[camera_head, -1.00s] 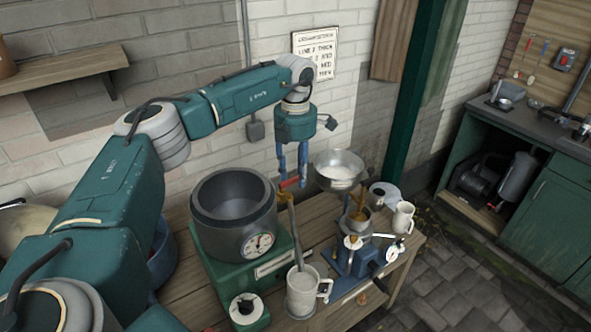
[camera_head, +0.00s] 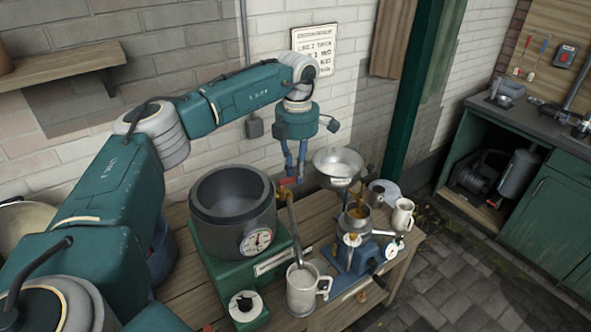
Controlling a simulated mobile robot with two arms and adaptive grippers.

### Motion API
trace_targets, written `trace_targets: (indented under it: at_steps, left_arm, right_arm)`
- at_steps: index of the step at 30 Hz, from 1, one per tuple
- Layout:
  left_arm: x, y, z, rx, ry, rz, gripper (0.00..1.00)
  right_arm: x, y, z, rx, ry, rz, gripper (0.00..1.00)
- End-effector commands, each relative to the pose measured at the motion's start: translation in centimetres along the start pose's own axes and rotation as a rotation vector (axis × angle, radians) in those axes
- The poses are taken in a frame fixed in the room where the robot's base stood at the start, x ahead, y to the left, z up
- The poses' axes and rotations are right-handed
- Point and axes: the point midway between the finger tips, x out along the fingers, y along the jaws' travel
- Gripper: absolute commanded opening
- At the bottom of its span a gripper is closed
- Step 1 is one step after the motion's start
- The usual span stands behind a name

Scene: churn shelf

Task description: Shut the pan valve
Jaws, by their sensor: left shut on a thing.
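The dark grey pan (camera_head: 232,222) stands on a green base with a round dial (camera_head: 257,241) on its front. The valve's red lever (camera_head: 288,181) is at the pan's right rim, by a brass fitting (camera_head: 272,193). A grey spout pipe (camera_head: 293,228) runs from there down to a metal mug (camera_head: 301,294). My left gripper (camera_head: 292,178) points down with its blue fingers shut on the red lever. The fingers hide part of the lever, so its exact angle is hard to tell. My right gripper is out of view.
A steel bowl (camera_head: 338,165) is close to the right of my left gripper. A blue cranked machine (camera_head: 360,255) and a pale mug (camera_head: 402,215) stand further right on the wooden bench (camera_head: 185,293). A green post (camera_head: 408,100) rises behind.

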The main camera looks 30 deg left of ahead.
Motion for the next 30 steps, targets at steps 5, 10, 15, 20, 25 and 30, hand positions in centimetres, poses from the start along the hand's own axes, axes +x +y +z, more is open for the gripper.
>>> trace_targets:
  at_steps: [5,10,15,20,25,30]
  left_arm:
    - [-0.1,-0.6,0.0,0.161,-0.003,0.004,0.00]
    - [-0.1,-1.4,-0.1,0.323,-0.003,0.004,0.00]
    - [-0.1,-2.1,-0.3,0.484,-0.004,0.004,0.00]
    - [-0.1,-2.7,-0.6,0.636,-0.005,0.005,0.00]
    - [-0.1,-3.3,-1.0,0.798,-0.005,0.006,0.00]
    - [-0.1,-3.8,-1.6,0.956,-0.004,0.007,0.00]
  right_arm:
    - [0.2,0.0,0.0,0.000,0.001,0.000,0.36]
    - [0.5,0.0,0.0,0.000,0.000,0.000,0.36]
    - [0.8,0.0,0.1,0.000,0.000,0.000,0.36]
    - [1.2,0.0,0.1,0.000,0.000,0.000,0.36]
    - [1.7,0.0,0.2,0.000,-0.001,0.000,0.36]
    - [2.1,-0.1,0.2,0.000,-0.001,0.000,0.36]
